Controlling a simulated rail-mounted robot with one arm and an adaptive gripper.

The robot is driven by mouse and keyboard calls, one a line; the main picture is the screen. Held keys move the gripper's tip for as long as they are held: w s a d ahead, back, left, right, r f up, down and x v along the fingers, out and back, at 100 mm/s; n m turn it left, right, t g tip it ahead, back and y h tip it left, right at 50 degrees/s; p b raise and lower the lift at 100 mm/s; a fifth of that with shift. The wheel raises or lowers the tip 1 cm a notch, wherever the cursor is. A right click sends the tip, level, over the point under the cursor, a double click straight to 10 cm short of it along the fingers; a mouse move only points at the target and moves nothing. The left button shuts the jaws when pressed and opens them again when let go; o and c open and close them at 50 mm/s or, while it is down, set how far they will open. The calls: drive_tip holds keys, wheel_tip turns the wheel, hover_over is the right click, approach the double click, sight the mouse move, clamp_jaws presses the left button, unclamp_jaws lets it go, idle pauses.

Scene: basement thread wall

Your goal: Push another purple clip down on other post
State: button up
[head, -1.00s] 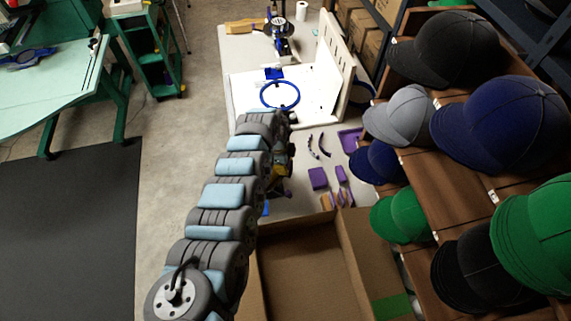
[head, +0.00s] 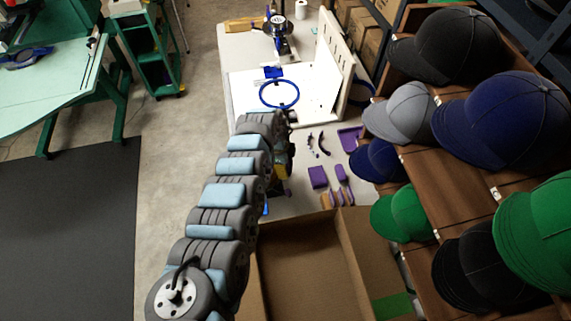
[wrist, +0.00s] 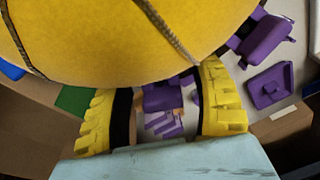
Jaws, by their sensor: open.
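Small dark purple curved pieces (head: 324,145), perhaps the clips, lie on the grey table beyond my gripper in the head view. They are too small to identify surely. No post can be made out clearly. My gripper (wrist: 160,112) shows in the wrist view with its two yellow ribbed fingers spread apart. Purple parts (wrist: 163,97) show through the gap between the fingers, and I cannot tell whether any touches them. In the head view my arm hides most of the gripper.
Purple blocks (head: 318,177) and a purple tray (head: 349,138) lie on the table. An open cardboard box (head: 345,255) is in front, and caps (head: 400,214) hang close on the right.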

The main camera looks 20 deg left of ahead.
wheel_tip(320, 180, up, 12)
drive_tip(key=s+a, duration=0.1)
drive_tip(key=shift+a, duration=0.4)
drive_tip(key=shift+f, duration=0.1)
